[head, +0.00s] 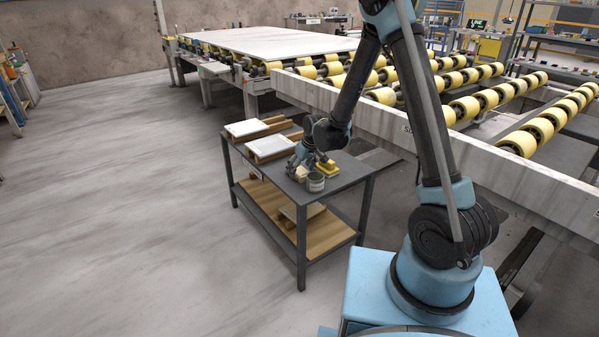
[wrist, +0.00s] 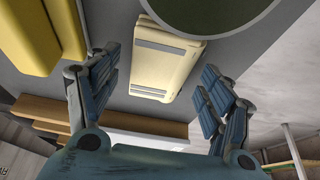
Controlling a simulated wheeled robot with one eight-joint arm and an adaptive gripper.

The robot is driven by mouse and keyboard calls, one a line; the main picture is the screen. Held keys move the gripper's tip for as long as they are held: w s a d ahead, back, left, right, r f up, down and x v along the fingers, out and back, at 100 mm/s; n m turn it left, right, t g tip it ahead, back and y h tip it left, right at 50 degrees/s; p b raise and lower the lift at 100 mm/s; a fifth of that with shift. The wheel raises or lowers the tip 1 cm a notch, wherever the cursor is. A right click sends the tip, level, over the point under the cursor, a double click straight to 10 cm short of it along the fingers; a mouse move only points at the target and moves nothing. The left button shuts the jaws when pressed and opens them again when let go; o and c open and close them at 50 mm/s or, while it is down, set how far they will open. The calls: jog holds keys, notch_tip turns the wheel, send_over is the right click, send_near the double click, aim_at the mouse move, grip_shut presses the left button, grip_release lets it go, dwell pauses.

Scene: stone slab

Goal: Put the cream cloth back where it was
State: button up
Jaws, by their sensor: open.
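The cream cloth (wrist: 172,62) shows in the wrist view as a pale, flat, folded rectangle with grey bands. It lies on the dark grey top of the cart (head: 345,171). In the head view the cream cloth (head: 301,174) is a small pale patch beside my gripper, partly hidden. My gripper (head: 296,168) is low over the cart top. In the wrist view my gripper (wrist: 158,76) is open, its fingers apart on either side of the cloth. I cannot tell whether either finger touches it.
A grey-green tin (head: 315,183) and a yellow block (head: 327,167) stand close to the cloth. Two pale slabs on wooden supports (head: 268,147) take up the cart's far part. A roller conveyor (head: 420,135) runs behind.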

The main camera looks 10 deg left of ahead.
jog(key=v, duration=1)
jog(key=s+d+r+m+h, duration=0.1)
jog(key=s+d+r+m, duration=0.2)
jog(key=d, duration=0.6)
jog(key=s+d+r, duration=0.3)
jog(key=d+r, duration=0.1)
jog(key=d, duration=0.4)
jog(key=s+d+r+m+h, duration=0.1)
jog(key=s+d+r+m, duration=0.2)
jog(key=d, duration=0.6)
jog(key=s+d+f+m+h, duration=0.1)
jog(key=s+d+f+m, duration=0.2)
jog(key=s+d, duration=1.2)
jog(key=s, duration=0.4)
jog(key=shift+d+f+m+g, duration=0.2)
jog(key=shift+m+g, duration=0.1)
jog(key=shift+m, duration=0.1)
jog(key=shift+s, duration=0.1)
jog(key=shift+w+f, duration=0.2)
jog(key=shift+w, duration=0.2)
